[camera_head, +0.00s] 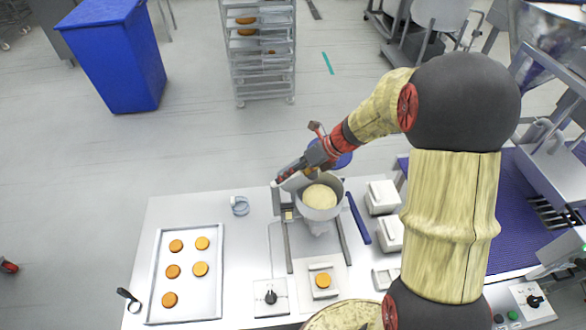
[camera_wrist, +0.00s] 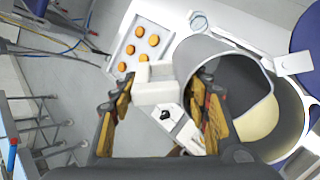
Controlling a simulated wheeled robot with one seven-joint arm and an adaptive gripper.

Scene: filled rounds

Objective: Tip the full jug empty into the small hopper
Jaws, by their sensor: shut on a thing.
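My gripper (camera_head: 290,174) is at the hopper's upper left side in the head view. In the wrist view its two fingers (camera_wrist: 163,112) are closed about the white block-like handle (camera_wrist: 155,92) of the grey jug (camera_wrist: 205,62). The jug is tilted, its open mouth over the hopper; in the head view it is mostly hidden by my gripper. The small round hopper (camera_head: 321,214) holds pale cream-coloured filling; its rim also shows in the wrist view (camera_wrist: 298,118). Whether any filling is left in the jug I cannot tell.
A metal tray (camera_head: 213,300) with several orange-brown rounds lies left on the white table. A single round (camera_head: 323,281) sits below the hopper. White boxes (camera_head: 382,196) stand right of it. A small clear ring-like item (camera_head: 240,206) lies left. A blue bin (camera_head: 118,60) stands behind.

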